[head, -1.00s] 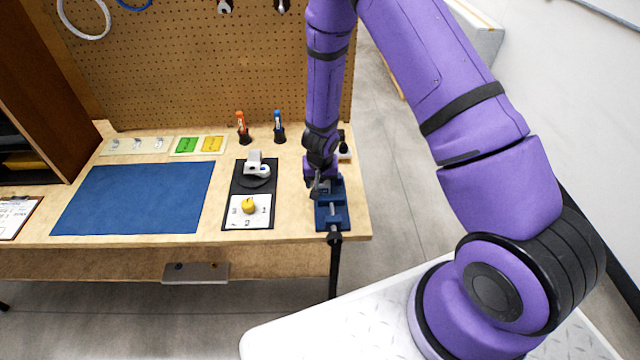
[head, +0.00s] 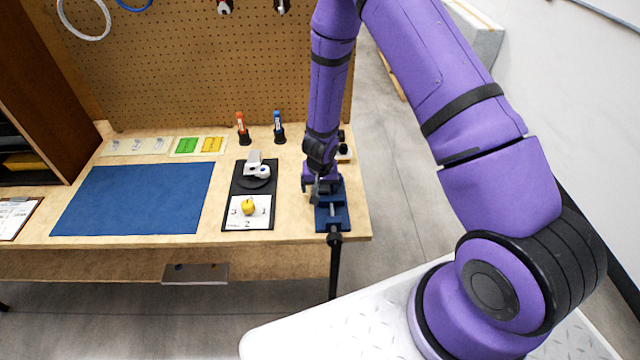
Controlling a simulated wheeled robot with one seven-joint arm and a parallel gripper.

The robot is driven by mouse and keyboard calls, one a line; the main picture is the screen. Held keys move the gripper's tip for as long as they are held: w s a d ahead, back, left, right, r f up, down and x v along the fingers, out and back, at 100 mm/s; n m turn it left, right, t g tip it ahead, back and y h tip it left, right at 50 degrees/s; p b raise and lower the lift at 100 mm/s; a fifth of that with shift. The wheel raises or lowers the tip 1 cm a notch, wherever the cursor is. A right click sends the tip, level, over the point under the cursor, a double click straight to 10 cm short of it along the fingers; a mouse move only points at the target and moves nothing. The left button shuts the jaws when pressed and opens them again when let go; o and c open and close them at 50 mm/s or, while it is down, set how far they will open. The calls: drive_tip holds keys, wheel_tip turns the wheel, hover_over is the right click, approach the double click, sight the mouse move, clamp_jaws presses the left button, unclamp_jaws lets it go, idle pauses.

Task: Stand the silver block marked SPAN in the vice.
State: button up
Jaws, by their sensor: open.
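The blue vice (head: 333,219) is fixed at the right front of the bench, with its screw handle toward the front edge. My gripper (head: 318,198) is open at the vice's left side, low over its jaws. The gripper and wrist cover most of the vice's back half. I cannot make out the silver block marked SPAN; anything between the fingers or the jaws is hidden or too small to tell.
A black panel with a white-and-grey device (head: 257,170) and a yellow knob (head: 248,207) lies left of the vice. A blue mat (head: 135,198) lies further left. Orange (head: 242,128) and blue (head: 278,127) tools stand behind. A pegboard (head: 200,65) closes the back.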

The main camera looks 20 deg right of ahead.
wheel_tip(320, 180, up, 12)
drive_tip(key=s, duration=0.1)
drive_tip(key=shift+s+a, duration=0.3)
drive_tip(key=shift+s, duration=0.1)
idle(0.4)
drive_tip(key=shift+r, duration=0.15)
wheel_tip(320, 180, up, 14)
drive_tip(key=y, duration=0.3)
hover_over(320, 189)
drive_tip(key=s+a, duration=0.1)
drive_tip(key=s, duration=0.1)
drive_tip(key=s+d+r+n+t+y, duration=0.15)
drive_tip(key=s+r, duration=0.35)
drive_tip(key=r, duration=0.6)
drive_tip(key=s+d+r+n+t+h, duration=0.1)
drive_tip(key=s+d+r+h, duration=0.1)
drive_tip(key=s+r, duration=0.4)
drive_tip(key=s+d+r+n+t+h, duration=0.1)
drive_tip(key=s+d+r, duration=0.4)
drive_tip(key=s, duration=0.9)
wheel_tip(320, 189, up, 2)
drive_tip(key=shift+s+r+h, duration=0.15)
drive_tip(key=shift+s+h, duration=0.05)
drive_tip(key=shift+h, duration=0.25)
